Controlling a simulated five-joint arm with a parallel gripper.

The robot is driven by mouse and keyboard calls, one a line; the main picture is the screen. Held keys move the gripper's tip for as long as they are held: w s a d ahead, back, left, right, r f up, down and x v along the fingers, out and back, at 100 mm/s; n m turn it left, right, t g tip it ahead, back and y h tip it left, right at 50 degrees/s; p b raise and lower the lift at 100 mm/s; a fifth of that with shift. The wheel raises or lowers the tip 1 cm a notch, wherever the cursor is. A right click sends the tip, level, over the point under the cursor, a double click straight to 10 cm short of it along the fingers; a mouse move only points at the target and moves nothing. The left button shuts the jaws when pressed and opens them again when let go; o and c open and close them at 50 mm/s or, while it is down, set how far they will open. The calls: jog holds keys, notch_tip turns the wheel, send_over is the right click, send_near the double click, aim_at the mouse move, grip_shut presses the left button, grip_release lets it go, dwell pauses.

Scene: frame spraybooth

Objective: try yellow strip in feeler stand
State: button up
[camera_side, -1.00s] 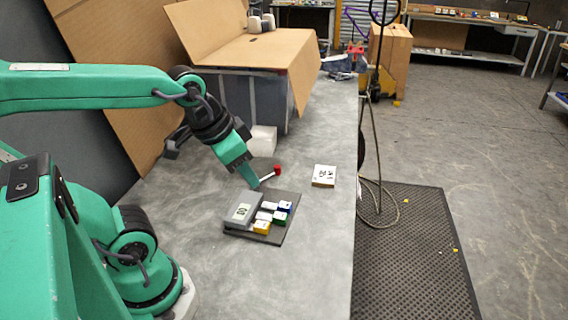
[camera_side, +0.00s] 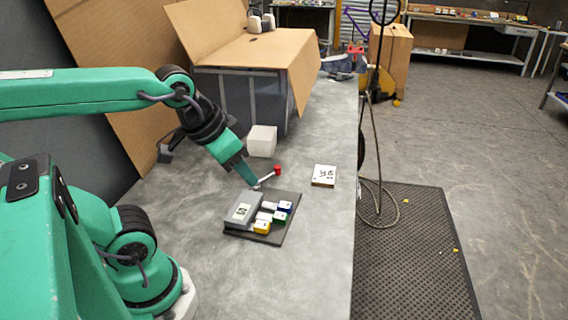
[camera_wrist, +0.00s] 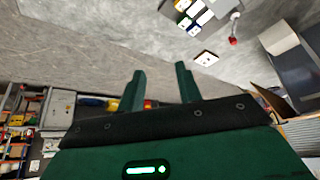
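The feeler stand is a dark base (camera_side: 284,229) with a grey block (camera_side: 243,210) on the bench. Beside the block on the base are the yellow strip's end (camera_side: 262,227), a green one (camera_side: 279,217) and a blue one (camera_side: 285,206), with white parts between.
A red-ended rod (camera_side: 277,170) stands close to my fingertips, behind the stand. A white card with black marks (camera_side: 324,176) lies to the right. A white block (camera_side: 262,141) and a cardboard-topped bin (camera_side: 240,95) stand behind. The bench front is clear.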

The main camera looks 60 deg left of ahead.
jog(key=m+g, duration=0.6)
jog(key=m, duration=0.4)
send_over(261, 224)
notch_tip(261, 224, down, 15)
jog(key=shift+f, duration=0.1)
jog(key=shift+f, duration=3.85)
